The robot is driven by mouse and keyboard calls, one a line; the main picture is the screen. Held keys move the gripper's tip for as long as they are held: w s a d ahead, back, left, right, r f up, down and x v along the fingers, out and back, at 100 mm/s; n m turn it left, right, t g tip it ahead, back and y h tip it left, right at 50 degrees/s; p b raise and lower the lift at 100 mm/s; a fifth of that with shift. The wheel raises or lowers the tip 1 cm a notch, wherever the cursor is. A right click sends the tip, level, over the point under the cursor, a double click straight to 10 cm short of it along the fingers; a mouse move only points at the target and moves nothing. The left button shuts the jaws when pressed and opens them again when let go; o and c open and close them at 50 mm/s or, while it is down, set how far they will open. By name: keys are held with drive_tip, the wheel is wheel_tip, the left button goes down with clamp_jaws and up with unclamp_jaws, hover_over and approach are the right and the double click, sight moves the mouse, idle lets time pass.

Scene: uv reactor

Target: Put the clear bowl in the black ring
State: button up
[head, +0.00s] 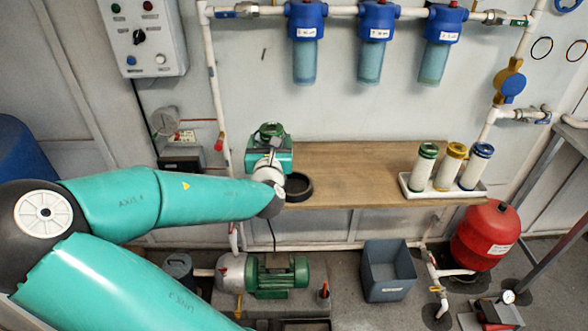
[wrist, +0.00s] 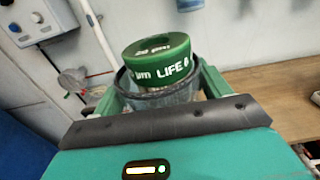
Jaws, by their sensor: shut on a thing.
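My gripper (head: 270,150) is shut on the clear bowl (wrist: 160,96), whose dark rim shows between the fingers in the wrist view. A filter cartridge with a green lettered end cap (wrist: 157,62) stands in the bowl and sticks up above the rim. The cap also shows above my gripper in the head view (head: 270,130). The bowl's lower part is hidden by my gripper. The black ring (head: 307,192) lies on the wooden shelf near its left end, just right of my wrist, which partly covers it. The bowl is held apart from the ring, at the shelf's left end.
The wooden shelf (head: 350,165) is clear in the middle. A white tray (head: 446,192) at its right holds green-, yellow- and blue-capped cartridges. Three blue-headed filter housings (head: 375,25) hang above. A white pipe (head: 215,100) runs upright just left of my gripper.

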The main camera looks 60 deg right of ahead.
drive_tip(key=d+f, duration=1.2)
drive_tip(key=shift+s+d+f, duration=0.2)
drive_tip(key=shift+s+d, duration=0.15)
drive_tip(key=shift+s, duration=0.05)
drive_tip(key=shift+f, duration=0.2)
drive_tip(key=o, duration=1.5)
drive_tip(key=shift+o, duration=0.2)
